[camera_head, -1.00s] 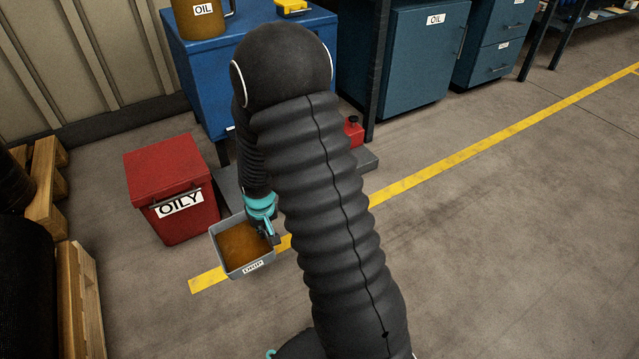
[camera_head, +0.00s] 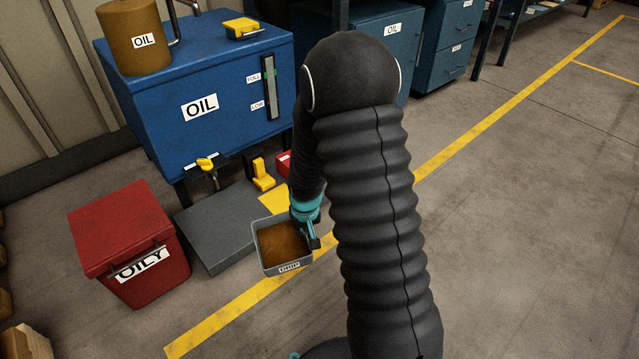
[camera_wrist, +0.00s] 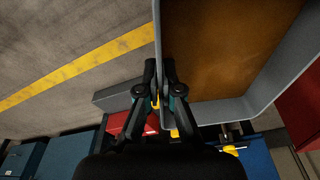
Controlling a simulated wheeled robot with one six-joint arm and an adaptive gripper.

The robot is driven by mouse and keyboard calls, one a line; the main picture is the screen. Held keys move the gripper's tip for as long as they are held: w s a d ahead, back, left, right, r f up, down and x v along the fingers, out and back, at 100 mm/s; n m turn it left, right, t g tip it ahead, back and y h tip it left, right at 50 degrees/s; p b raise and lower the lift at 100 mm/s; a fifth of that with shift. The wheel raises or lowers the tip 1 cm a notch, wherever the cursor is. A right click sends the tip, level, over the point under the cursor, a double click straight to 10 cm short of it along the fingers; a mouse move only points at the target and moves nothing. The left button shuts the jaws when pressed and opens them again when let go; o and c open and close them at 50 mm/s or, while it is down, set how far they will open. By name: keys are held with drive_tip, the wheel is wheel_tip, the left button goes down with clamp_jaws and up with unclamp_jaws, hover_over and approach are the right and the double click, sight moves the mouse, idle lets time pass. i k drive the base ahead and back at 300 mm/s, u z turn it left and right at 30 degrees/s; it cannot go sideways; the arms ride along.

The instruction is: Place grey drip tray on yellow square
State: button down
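The grey drip tray (camera_head: 285,267), labelled DRIP, holds brown liquid and looks about level. My gripper (camera_head: 313,240) is shut on its right wall. In the wrist view, the fingers (camera_wrist: 161,72) pinch the wall of the tray (camera_wrist: 215,112).
A red OILY bin (camera_head: 131,243) stands left of the platform. The blue OIL tank (camera_head: 205,85) with a yellow-handled tap (camera_head: 207,164) rises behind it. A yellow object (camera_head: 262,174) and a red object (camera_head: 284,162) sit behind the square. Open floor lies right.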

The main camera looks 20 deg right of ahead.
sight(282, 202)
drive_tip(key=z, duration=0.35)
drive_tip(key=i, duration=1)
drive_tip(key=z, duration=0.05)
